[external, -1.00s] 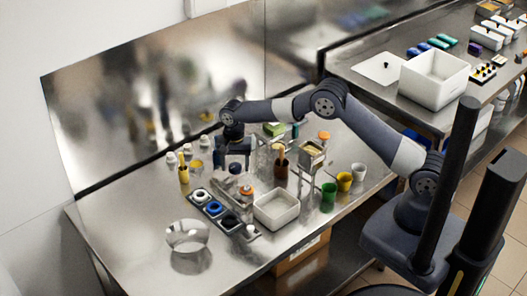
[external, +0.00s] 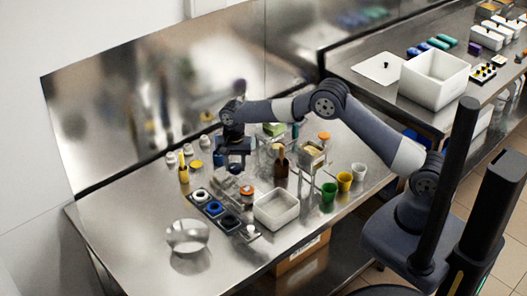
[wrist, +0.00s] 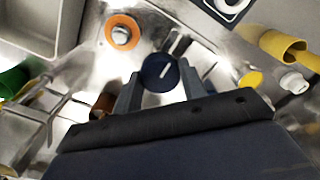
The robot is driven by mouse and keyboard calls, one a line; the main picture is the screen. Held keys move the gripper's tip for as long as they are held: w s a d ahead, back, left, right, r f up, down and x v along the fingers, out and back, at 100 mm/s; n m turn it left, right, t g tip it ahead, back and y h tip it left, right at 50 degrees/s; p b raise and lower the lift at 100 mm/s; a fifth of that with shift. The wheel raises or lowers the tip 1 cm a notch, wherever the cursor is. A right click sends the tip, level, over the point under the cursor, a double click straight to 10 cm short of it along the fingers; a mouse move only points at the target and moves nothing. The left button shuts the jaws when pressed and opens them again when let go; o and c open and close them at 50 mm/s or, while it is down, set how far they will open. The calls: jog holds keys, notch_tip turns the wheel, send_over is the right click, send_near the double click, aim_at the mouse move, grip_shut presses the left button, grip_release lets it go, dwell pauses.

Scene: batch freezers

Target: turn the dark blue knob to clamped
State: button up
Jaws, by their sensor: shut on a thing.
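The dark blue knob (wrist: 158,73) shows in the wrist view as a round dark disc with a white pointer line tilted up and to the right. It sits on a shiny metal fixture with pale marks near it; I cannot read them. My gripper (wrist: 161,82) has one finger on each side of the knob and is shut on it. In the external view my gripper (external: 236,165) points down over the back middle of the steel bench, and it hides the knob there.
An orange-ringed part (wrist: 122,34) is close to the knob. A rack of ringed wells (external: 214,208), a white bin (external: 276,209) and a steel bowl (external: 187,237) stand in front. Green and yellow cups (external: 329,191) are to the right.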

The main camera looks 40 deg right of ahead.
jog(key=n+b, duration=0.2)
jog(key=n, duration=0.2)
jog(key=shift+f, duration=0.1)
jog(key=n+b, duration=0.1)
jog(key=n, duration=1.2)
jog(key=shift+n, duration=0.4)
dwell(0.3)
jog(key=o, duration=1)
jog(key=shift+c, duration=0.2)
jog(key=shift+r+b, duration=0.2)
jog(key=shift+b, duration=0.1)
